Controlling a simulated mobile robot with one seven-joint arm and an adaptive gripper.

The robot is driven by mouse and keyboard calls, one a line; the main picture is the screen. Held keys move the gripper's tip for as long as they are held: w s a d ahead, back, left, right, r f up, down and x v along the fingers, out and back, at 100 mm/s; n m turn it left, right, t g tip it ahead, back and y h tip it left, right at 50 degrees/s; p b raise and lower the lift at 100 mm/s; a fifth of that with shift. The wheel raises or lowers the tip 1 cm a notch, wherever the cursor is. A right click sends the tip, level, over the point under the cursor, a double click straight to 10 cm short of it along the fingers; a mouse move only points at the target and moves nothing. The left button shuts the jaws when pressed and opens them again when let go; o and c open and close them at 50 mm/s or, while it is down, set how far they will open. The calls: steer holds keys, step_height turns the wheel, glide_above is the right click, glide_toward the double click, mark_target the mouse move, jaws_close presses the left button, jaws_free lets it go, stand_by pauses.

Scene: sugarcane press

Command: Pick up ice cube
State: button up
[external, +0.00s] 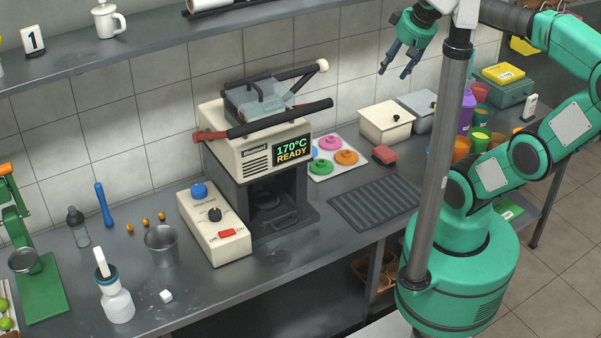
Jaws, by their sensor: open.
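A small white ice cube (166,296) lies on the dark countertop at the front left. It sits between a white bottle with a dark blue collar and a grey metal cup. My gripper (394,72) is at the top centre right, high above the counter and well to the right of the ice cube. Its two dark fingers point down and are apart, with nothing between them.
The white bottle (117,304) and metal cup (161,245) stand close to the ice cube. A cream control box (214,225) and a machine reading 170°C READY (259,142) stand between it and my gripper. A ribbed black mat (375,203) lies right of the machine.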

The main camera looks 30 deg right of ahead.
steer(key=w+a+r+g+p, duration=0.1)
steer(key=w+a+r, duration=0.35)
steer(key=a, duration=0.25)
steer(key=w+a+r+g+p, duration=0.1)
steer(key=w+a+r+p, duration=0.15)
steer(key=w+a, duration=0.4)
steer(key=w+a+r+n+g+y+p, duration=0.1)
steer(key=w+a, duration=0.1)
steer(key=a, duration=0.7)
steer(key=w+a+r, duration=0.1)
steer(key=w+a, duration=0.2)
steer(key=a, duration=0.5)
steer(key=a+f+g+p, duration=0.1)
steer(key=a+f+p, duration=0.15)
steer(key=a, duration=1.75)
steer(key=s+a+f+n+p, duration=0.1)
steer(key=s+a+f, duration=0.25)
steer(key=a, duration=0.45)
steer(key=s+a+f+g+h+p, duration=0.1)
steer(key=s+a+f, duration=0.1)
steer(key=s+a, duration=0.45)
steer(key=s+a+f+n, duration=0.1)
steer(key=s+a+f, duration=0.2)
steer(key=a, duration=0.6)
step_height(320, 180, down, 39)
